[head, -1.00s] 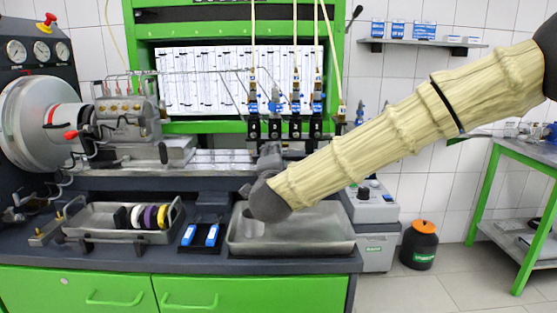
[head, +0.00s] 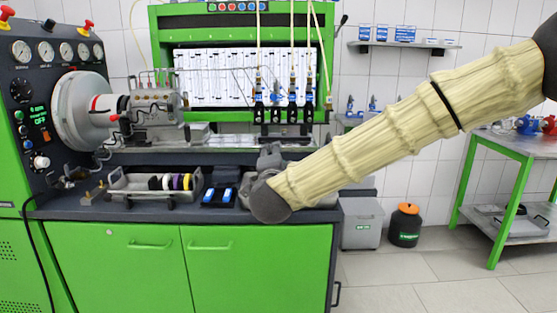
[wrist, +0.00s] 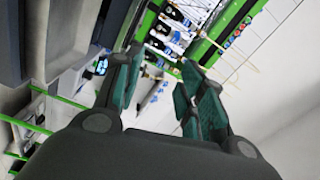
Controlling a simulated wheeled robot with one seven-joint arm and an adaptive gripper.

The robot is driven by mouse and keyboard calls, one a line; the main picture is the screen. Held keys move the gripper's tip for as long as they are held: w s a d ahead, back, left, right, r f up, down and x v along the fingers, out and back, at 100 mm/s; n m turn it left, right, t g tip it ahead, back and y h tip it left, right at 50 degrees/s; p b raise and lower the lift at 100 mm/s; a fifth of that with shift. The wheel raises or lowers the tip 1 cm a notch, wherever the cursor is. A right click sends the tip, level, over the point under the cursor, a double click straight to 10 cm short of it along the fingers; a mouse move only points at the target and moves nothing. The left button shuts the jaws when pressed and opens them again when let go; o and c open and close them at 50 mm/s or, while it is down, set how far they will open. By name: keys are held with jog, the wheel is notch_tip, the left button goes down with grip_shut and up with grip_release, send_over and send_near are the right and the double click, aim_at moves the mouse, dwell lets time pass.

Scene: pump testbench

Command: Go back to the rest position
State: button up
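My gripper (wrist: 164,78) shows in the wrist view with its two green-padded fingers apart and nothing between them. In the head view my arm reaches in from the upper right, with a pale ribbed cover and a dark joint at its lower end. That joint appears in front of the right end of the pump testbench (head: 140,262). The wrist view is tilted and shows the bench's green frame beyond the fingers.
A tray with coloured rings (head: 135,190) and a small blue-marked holder (head: 218,197) lie on the bench. A black bin with an orange lid (head: 405,226) stands on the floor. A green side table (head: 510,147) stands at right. The floor between them is clear.

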jog(key=s+d+f+n+g+y, duration=0.1)
jog(key=s+f+n+g, duration=0.2)
jog(key=f, duration=1.2)
jog(key=s+d+f+n+g+y, duration=0.1)
jog(key=s+d+f+n+g, duration=0.15)
jog(key=f, duration=1.25)
jog(key=s+d+f+n+g, duration=0.2)
jog(key=s+d+f, duration=0.1)
jog(key=s+f, duration=0.55)
jog(key=s+d+f+n+g, duration=0.2)
jog(key=s+f, duration=0.3)
jog(key=f, duration=0.6)
jog(key=s+d+f+n+g+h, duration=0.1)
jog(key=s+d+f+n+g, duration=0.3)
jog(key=s, duration=0.7)
jog(key=s+d+f+g, duration=0.2)
jog(key=s+d+f, duration=0.4)
jog(key=s, duration=0.4)
jog(key=s+d+f+n+g+h, duration=0.1)
jog(key=s+d+f+g, duration=0.3)
jog(key=s, duration=0.7)
notch_tip(320, 180, up, 13)
jog(key=d+t+p, duration=0.1)
jog(key=p, duration=1.3)
